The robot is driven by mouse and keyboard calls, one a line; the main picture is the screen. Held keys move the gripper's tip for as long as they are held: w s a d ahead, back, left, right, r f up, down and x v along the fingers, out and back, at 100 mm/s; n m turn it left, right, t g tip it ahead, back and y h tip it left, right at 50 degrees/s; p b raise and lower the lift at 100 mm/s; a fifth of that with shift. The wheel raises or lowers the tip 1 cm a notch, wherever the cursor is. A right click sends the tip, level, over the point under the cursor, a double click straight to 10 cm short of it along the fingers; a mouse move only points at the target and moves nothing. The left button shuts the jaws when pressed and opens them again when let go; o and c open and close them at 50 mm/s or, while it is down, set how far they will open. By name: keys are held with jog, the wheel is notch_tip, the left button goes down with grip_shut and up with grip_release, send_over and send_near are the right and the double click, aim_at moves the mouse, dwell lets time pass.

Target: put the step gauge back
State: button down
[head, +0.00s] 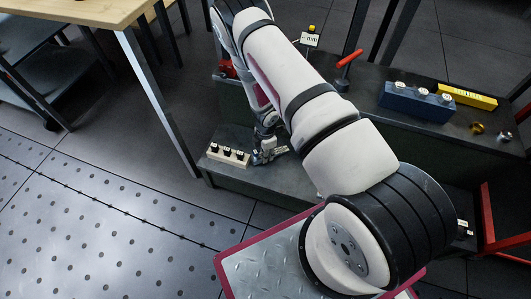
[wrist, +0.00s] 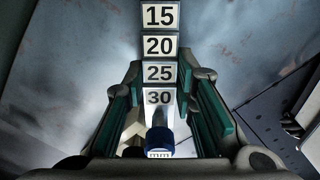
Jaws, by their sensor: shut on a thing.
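The step gauge (wrist: 159,46) shows in the wrist view as a column of white plates marked 15, 20, 25 and 30. A blue round knob (wrist: 160,139) and a small mm label stand at its near end. My gripper (wrist: 160,84) is shut on the gauge, with its teal pads on either side of the numbered column. In the head view my gripper (head: 266,148) is low over the lower dark shelf, just right of a cream block with black-topped pieces (head: 228,155). The gauge is hard to make out there, and its underside is hidden.
The upper dark bench (head: 365,118) carries a blue block with round tops (head: 417,101), a yellow bar (head: 467,96), a red-handled tool (head: 348,63) and a mm sign (head: 310,39). A wooden table (head: 75,10) stands at left. Open floor (head: 110,210) lies front left.

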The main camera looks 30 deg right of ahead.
jog(key=shift+f+b, duration=0.4)
jog(key=shift+f, duration=0.2)
jog(key=c, duration=1.2)
grip_release()
jog(key=shift+c, duration=0.2)
notch_tip(320, 180, up, 12)
